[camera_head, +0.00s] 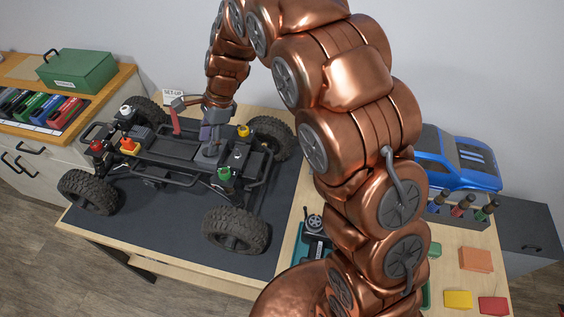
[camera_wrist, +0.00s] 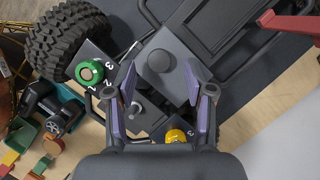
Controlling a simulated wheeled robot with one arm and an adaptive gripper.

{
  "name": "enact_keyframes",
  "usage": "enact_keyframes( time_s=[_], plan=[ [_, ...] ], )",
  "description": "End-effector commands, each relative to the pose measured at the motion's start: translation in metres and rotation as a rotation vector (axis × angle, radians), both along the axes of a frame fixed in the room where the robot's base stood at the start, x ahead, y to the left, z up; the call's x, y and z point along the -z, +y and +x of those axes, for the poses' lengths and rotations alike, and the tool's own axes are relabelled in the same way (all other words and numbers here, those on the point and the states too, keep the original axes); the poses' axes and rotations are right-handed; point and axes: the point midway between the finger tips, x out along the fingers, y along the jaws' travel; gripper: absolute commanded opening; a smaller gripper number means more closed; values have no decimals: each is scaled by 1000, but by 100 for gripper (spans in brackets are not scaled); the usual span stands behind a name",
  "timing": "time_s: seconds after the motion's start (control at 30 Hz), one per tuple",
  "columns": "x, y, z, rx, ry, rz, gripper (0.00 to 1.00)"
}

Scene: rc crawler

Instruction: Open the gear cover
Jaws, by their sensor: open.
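The crawler chassis (camera_head: 170,150) stands on a dark mat with its body shell off. In the wrist view, a grey plate or cover with a dark round knob (camera_wrist: 160,61) lies just beyond my fingertips; it looks like the gear cover and appears closed. My gripper (camera_wrist: 163,90) is open over the chassis, its two purple-padded fingers on either side of the cover's near part. I cannot tell whether they touch it. A small silver post (camera_wrist: 134,108) shows between the fingers. In the head view my gripper (camera_head: 212,134) reaches down to the chassis and partly hides that area.
A green cap (camera_wrist: 89,72) and a yellow cap (camera_wrist: 175,136) sit close to my fingers. A red arm-like part (camera_wrist: 290,24) is at upper right. The blue body shell (camera_head: 455,158) and coloured blocks (camera_head: 475,259) lie right of my arm. A green box (camera_head: 77,70) stands left.

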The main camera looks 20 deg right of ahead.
Motion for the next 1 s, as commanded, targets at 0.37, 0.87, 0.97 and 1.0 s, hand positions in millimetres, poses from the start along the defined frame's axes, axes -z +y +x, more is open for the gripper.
enact_keyframes(
  time_s=[0.37,0.87,0.97,1.0],
  plan=[
    [-56,-22,6,3,-1,0,53],
    [-78,-56,-43,-187,-61,-42,53],
    [-82,-63,-55,-230,-72,-52,53],
    [-83,-65,-60,-247,-75,-54,53]
  ],
)
